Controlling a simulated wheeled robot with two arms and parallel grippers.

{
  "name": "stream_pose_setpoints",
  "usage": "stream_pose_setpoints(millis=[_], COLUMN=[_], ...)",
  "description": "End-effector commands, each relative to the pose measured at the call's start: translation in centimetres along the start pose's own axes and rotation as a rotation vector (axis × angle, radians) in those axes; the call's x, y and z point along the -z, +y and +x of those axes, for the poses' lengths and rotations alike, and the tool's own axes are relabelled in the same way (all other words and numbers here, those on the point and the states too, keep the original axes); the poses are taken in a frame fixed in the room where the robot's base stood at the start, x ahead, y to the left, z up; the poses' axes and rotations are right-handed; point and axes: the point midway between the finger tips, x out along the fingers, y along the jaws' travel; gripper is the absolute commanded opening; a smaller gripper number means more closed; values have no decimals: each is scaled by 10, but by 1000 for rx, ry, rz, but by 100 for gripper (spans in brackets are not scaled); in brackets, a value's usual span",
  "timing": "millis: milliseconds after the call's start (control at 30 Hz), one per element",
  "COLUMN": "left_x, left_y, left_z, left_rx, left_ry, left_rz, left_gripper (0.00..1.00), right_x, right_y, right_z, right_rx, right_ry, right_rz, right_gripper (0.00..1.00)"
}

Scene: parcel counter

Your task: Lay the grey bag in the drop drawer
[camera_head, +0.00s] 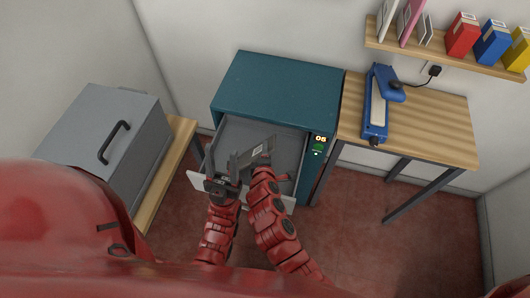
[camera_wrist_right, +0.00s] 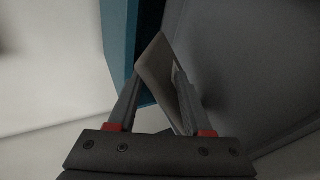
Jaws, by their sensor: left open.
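The grey bag (camera_head: 245,158), flat with a pale label, is held tilted over the open drop drawer (camera_head: 237,129) of the teal cabinet. It also shows in the right wrist view (camera_wrist_right: 158,70), between the two fingers. My right gripper (camera_head: 265,160) is shut on the bag; its fingers lie on either side of it in the wrist view (camera_wrist_right: 158,85). My left gripper (camera_head: 222,183) is open at the drawer's pale front (camera_head: 197,181), just left of the bag. The arms hide part of the drawer front and floor.
The teal cabinet (camera_head: 280,82) has a lit panel (camera_head: 319,146) right of the drawer. A grey box with a handle (camera_head: 100,125) stands on a wooden bench at left. A blue device (camera_head: 377,100) sits on the right table (camera_head: 430,125); a shelf (camera_head: 440,48) hangs above.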

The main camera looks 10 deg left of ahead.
Motion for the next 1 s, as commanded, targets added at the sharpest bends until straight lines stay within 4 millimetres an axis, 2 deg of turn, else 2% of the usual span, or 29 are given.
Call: stream_pose_setpoints(millis=[167, 267, 900, 1000], left_x=[0, -1, -5, -6], left_y=[0, 0, 2, 2], left_z=[-2, -4, -30, -33], left_rx=[0, 0, 0, 0], left_ry=[0, 0, 0, 0], left_rz=[0, 0, 0, 0], left_gripper=[47, 47, 47, 47], right_x=[0, 0, 2, 1], right_y=[-1, -2, -2, -1], right_z=[-6, -18, -145, -159], right_rx=[0, 1, -2, -3], right_ry=[0, 0, 8, 5], right_rz=[-1, -1, -4, -3], right_gripper=[50, 50, 50, 50])
